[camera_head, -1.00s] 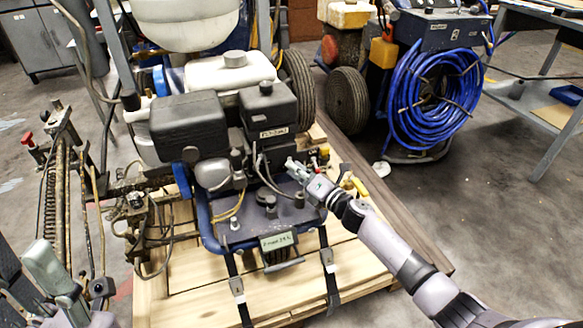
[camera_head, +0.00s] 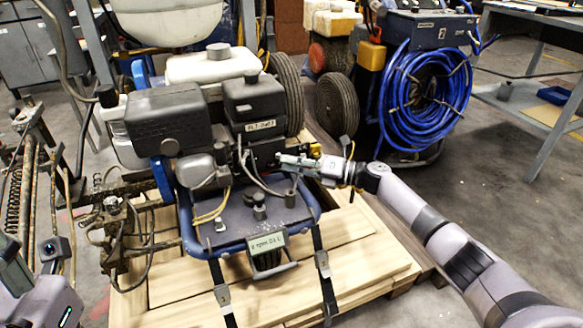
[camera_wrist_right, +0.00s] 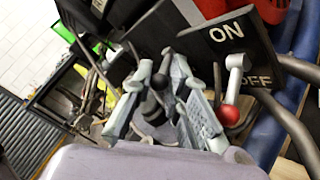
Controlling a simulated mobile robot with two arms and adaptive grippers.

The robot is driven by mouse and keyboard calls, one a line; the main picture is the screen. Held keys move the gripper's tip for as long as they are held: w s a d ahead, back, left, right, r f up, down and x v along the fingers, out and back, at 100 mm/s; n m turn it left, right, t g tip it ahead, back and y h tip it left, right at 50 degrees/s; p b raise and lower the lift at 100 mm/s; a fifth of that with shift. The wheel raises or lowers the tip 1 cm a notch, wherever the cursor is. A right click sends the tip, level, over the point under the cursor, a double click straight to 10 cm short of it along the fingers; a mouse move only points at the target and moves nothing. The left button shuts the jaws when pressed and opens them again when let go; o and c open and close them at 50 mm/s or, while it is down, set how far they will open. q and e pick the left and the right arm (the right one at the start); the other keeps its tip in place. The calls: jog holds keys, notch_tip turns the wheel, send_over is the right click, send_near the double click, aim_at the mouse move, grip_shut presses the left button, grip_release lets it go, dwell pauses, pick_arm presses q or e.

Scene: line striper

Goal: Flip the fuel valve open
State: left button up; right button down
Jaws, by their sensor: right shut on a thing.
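The fuel valve looks to be the lever with a red ball knob (camera_wrist_right: 230,115) below the "ON" plate (camera_wrist_right: 228,32) in the right wrist view. The lever hangs down from its pivot, and "OFF" is partly hidden beside it. My right gripper (camera_wrist_right: 160,88) has its fingers just left of the red knob, with the knob outside them. They are closed around a small dark part (camera_wrist_right: 152,106); I cannot tell what it is. In the head view my right gripper (camera_head: 283,161) is at the engine's right side (camera_head: 258,120). My left gripper (camera_head: 28,275) is partly cut off at lower left.
The striper stands strapped on a wooden pallet (camera_head: 370,258). A thin cable (camera_head: 248,172) curves close to my right gripper. A blue hose coil (camera_head: 425,95) hangs behind on the right. The floor (camera_head: 500,200) on the right is open.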

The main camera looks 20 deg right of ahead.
dwell(0.3)
jog(key=c, duration=1.6)
grip_release()
